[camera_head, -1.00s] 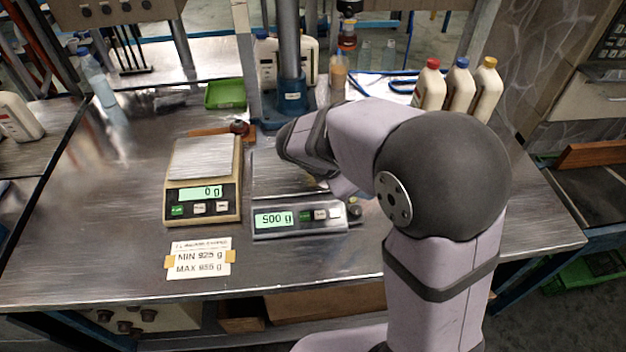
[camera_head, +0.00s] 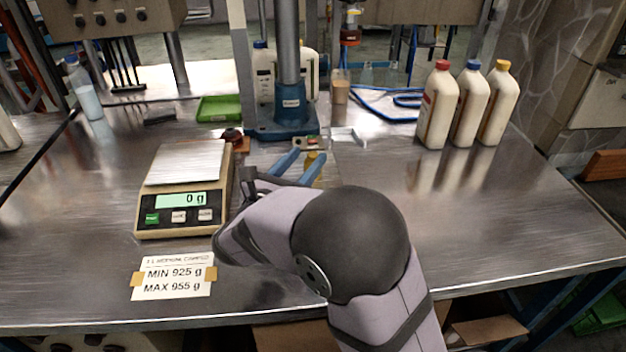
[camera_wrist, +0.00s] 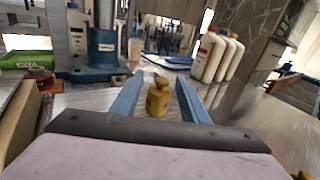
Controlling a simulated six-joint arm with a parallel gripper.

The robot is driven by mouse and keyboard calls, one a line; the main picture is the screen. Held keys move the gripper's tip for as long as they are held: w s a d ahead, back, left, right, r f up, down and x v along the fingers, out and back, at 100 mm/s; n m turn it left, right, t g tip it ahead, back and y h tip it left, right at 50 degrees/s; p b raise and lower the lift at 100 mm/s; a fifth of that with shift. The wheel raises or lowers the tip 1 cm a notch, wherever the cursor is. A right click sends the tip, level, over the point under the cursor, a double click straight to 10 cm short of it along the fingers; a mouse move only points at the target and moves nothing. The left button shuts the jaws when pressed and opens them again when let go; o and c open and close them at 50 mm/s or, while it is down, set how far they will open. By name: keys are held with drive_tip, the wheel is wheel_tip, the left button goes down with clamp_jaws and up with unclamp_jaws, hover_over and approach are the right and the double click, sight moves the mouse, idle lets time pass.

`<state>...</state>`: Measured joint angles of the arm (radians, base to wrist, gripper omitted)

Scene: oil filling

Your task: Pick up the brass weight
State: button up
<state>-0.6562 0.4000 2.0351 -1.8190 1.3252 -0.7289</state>
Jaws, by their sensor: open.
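The brass weight (camera_wrist: 158,98) is a small yellow cylinder with a knob on top. It stands upright in the wrist view, between the two blue fingers of my gripper (camera_wrist: 159,77). A gap shows on both sides of it. In the head view my gripper (camera_head: 311,153) points away from the camera, low over the bench. A bit of the brass weight (camera_head: 311,160) shows between its fingers. The gripper is open.
A beige scale (camera_head: 187,192) reading 0 g stands left of my arm. A MIN 925 g / MAX 955 g card (camera_head: 172,277) lies in front. A blue stand base (camera_head: 287,122) is behind. Several bottles (camera_head: 438,105) stand back right. The bench (camera_head: 480,220) right of my arm is clear.

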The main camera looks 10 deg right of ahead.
sight(315, 152)
drive_tip(key=shift+s+a+f+t, duration=0.15)
drive_tip(key=shift+a+t, duration=0.05)
drive_tip(key=shift+t, duration=0.1)
drive_tip(key=shift+d+x, duration=0.25)
drive_tip(key=shift+x, duration=3.5)
drive_tip(key=shift+s+f, duration=0.15)
drive_tip(key=shift+s, duration=0.1)
